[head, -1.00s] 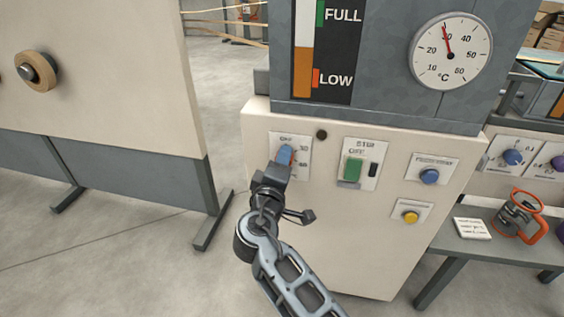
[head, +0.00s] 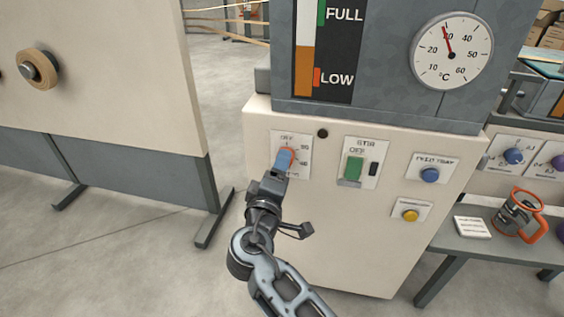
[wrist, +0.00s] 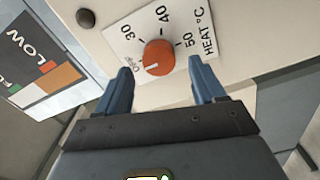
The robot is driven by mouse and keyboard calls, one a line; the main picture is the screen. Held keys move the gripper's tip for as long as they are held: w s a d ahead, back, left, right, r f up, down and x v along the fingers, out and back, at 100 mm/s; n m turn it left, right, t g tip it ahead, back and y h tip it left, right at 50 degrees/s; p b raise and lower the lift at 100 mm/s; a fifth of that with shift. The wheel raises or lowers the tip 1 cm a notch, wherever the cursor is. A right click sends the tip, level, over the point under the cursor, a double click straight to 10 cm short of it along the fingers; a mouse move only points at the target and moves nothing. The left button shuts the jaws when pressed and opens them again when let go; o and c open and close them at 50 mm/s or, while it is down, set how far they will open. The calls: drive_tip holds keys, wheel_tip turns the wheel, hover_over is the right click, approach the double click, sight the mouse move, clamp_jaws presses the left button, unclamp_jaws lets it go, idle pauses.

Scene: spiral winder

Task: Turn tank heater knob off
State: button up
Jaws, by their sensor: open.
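The tank heater knob (wrist: 157,57) is a round orange knob with a short white mark, on a white dial plate marked OFF, 30, 40, 50 and HEAT °C. In the wrist view its white mark lies at the knob's left side, toward the OFF label. In the head view only an orange edge of the knob (head: 289,152) shows behind my blue fingertips. My gripper (head: 282,161) is just in front of the dial. In the wrist view its two fingers (wrist: 160,66) are open, one either side of the knob and apart from it.
Right of the dial are a green STIR switch (head: 354,168), a blue button (head: 429,176) and a yellow button (head: 410,215). A thermometer gauge (head: 452,50) sits above. A low bench (head: 470,242) with an orange-handled jug (head: 518,214) stands right.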

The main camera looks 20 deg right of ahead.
drive_tip(key=shift+v, duration=2.2)
drive_tip(key=s+d+f+g+y, duration=0.15)
drive_tip(key=s+f+y, duration=0.25)
drive_tip(key=s+f, duration=0.45)
drive_tip(key=s+d+f+y, duration=0.2)
drive_tip(key=s+f+y, duration=0.25)
drive_tip(key=s, duration=0.65)
drive_tip(key=s+m+y, duration=0.1)
drive_tip(key=s+y, duration=0.1)
drive_tip(key=s, duration=0.8)
drive_tip(key=s+r+m+t, duration=0.2)
drive_tip(key=s+r+m, duration=0.5)
drive_tip(key=s+r, duration=0.75)
wheel_tip(320, 180, up, 18)
drive_tip(key=d+p, duration=0.1)
drive_tip(key=p, duration=1.6)
drive_tip(key=shift+r+p, duration=0.2)
drive_tip(key=shift+p, duration=0.15)
drive_tip(key=shift+w, duration=0.1)
